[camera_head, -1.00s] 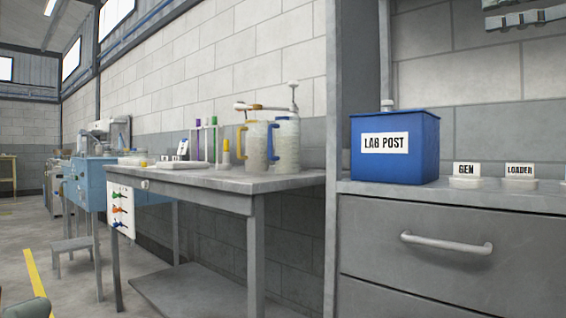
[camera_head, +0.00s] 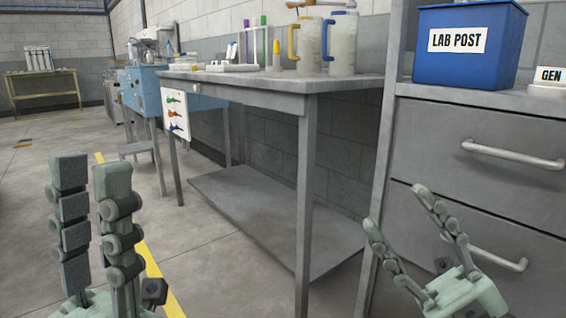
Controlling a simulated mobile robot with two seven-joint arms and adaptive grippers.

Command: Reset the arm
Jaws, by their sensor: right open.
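My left gripper (camera_head: 92,178) stands upright at the lower left, its two grey-green fingers side by side with a narrow gap and nothing visible between them. How far its jaws are open is hard to judge from this angle. My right gripper (camera_head: 396,208) is at the lower right, in front of the grey drawer cabinet (camera_head: 440,137). Its fingers are spread apart and empty. Neither gripper is seen holding anything.
A grey metal table (camera_head: 268,84) with a low shelf carries two jugs (camera_head: 341,45) and small items. A blue LAB POST bin (camera_head: 492,67) and a GEN sign (camera_head: 549,76) stand on the cabinet. Open floor (camera_head: 35,140) lies at left.

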